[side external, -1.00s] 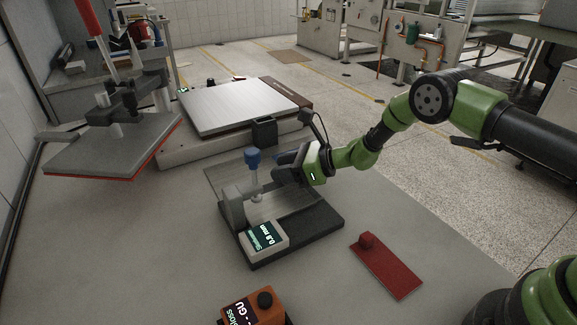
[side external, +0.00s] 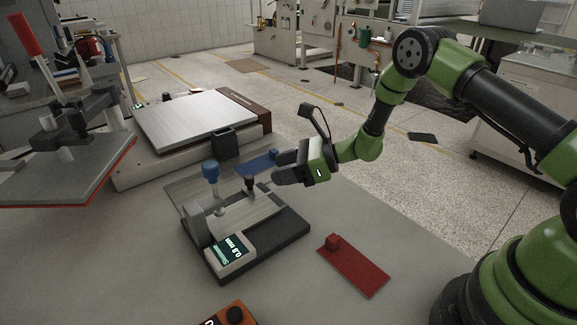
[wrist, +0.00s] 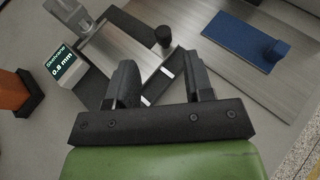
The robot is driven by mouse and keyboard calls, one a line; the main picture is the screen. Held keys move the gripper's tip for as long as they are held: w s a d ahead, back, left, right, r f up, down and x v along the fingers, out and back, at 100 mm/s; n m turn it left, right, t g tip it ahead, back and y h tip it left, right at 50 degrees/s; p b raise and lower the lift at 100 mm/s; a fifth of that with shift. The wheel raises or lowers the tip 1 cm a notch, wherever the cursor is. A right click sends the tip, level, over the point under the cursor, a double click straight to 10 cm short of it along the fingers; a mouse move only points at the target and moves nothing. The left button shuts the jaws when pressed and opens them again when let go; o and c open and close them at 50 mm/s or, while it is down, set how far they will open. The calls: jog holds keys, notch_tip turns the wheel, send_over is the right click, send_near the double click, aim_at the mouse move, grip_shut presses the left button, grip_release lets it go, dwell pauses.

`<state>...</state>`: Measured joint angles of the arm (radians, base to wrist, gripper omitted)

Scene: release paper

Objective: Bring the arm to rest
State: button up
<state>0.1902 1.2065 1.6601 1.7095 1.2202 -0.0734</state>
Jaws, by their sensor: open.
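My gripper (side external: 276,172) is open and empty. In the side view it hangs just right of the measuring stand, near the blue plate. In the wrist view its two dark fingers (wrist: 157,78) are spread, with nothing held between them. The measuring stand (side external: 270,240) has a dark base, a blue-topped post and a lit display reading 0.8 mm. A metal plate with a black knob (side external: 250,183) lies on it; the knob also shows beyond the fingers in the wrist view (wrist: 164,36). The exact gap between fingers and stand is hard to judge.
A blue plate with a block (side external: 258,163) lies behind the stand, and a red one (side external: 355,272) lies in front right. An orange box (side external: 232,315) is at the front edge of view. A flat metal-topped machine (side external: 190,120) and a raised press plate (side external: 65,170) stand left.

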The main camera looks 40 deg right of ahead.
jog(key=shift+s+d+r, duration=0.25)
jog(key=shift+s+d, duration=0.1)
jog(key=shift+s, duration=0.05)
jog(key=s+a+r+n+g, duration=0.3)
jog(key=s+r+n, duration=0.35)
jog(key=r, duration=0.25)
jog(key=s+a+r+n+g, duration=0.25)
jog(key=s+r+n, duration=0.35)
jog(key=r, duration=0.4)
jog(key=s+d+r+n+t+h, duration=0.1)
jog(key=s+d+r+n+h, duration=0.1)
jog(key=s+n, duration=0.3)
jog(key=s+d+r+n+t+h, duration=0.2)
jog(key=s+d+n+h, duration=0.2)
jog(key=s, duration=0.6)
jog(key=shift+s+d+r+n+h, duration=0.25)
jog(key=shift+d+r+n+h, duration=0.15)
jog(key=shift+n+h, duration=0.4)
